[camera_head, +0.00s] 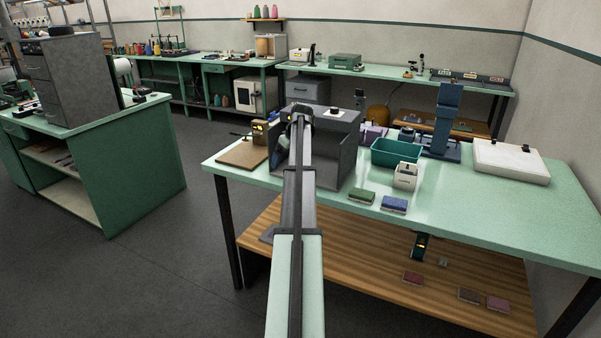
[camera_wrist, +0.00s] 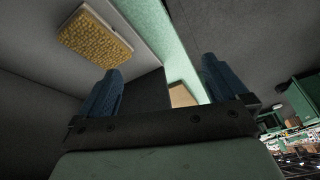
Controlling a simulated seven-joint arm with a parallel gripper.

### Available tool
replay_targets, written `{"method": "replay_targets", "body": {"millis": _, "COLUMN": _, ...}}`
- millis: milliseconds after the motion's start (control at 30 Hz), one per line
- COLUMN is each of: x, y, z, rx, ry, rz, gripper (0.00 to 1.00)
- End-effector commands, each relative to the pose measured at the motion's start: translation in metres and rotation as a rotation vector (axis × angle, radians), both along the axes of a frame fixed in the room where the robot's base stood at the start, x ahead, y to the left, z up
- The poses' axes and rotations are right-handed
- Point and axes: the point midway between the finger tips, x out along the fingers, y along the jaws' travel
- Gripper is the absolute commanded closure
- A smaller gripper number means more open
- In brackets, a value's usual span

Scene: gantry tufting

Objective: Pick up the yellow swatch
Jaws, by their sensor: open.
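The yellow swatch (camera_wrist: 95,32) shows at the upper left of the wrist view. It is a flat rectangle with a textured yellow face and a pale edge, against a light grey surface. My gripper (camera_wrist: 160,64) is open, its two blue fingers apart with nothing between them. The swatch is beyond and to the left of the left finger, apart from it. In the head view my arm reaches to the grey open-fronted box (camera_head: 343,160) on the green table (camera_head: 470,215).
Right of the box are a green swatch (camera_head: 361,196), a blue swatch (camera_head: 394,205), a teal bin (camera_head: 397,153), a white container (camera_head: 406,176), a blue upright device (camera_head: 445,115) and a white slab (camera_head: 511,162). A brown board (camera_head: 241,154) lies left. The table's front right is clear.

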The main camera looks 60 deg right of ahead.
Motion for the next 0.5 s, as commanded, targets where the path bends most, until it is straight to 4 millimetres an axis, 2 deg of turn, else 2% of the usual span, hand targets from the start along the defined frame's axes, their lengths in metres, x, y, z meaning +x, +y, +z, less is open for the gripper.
{"method": "replay_targets", "body": {"millis": 33, "x": -0.02, "y": -0.019, "z": 0.018, "rx": -0.02, "ry": -0.005, "rz": -0.014, "gripper": 0.0}}
{"method": "replay_targets", "body": {"millis": 100, "x": -0.04, "y": -0.035, "z": 0.034, "rx": -0.04, "ry": -0.01, "rz": -0.022, "gripper": 0.0}}
{"method": "replay_targets", "body": {"millis": 200, "x": -0.06, "y": -0.048, "z": 0.05, "rx": -0.061, "ry": -0.012, "rz": -0.029, "gripper": 0.0}}
{"method": "replay_targets", "body": {"millis": 333, "x": -0.075, "y": -0.057, "z": 0.061, "rx": -0.074, "ry": -0.013, "rz": -0.035, "gripper": 0.0}}
{"method": "replay_targets", "body": {"millis": 500, "x": -0.078, "y": -0.06, "z": 0.06, "rx": -0.078, "ry": -0.013, "rz": -0.036, "gripper": 0.0}}
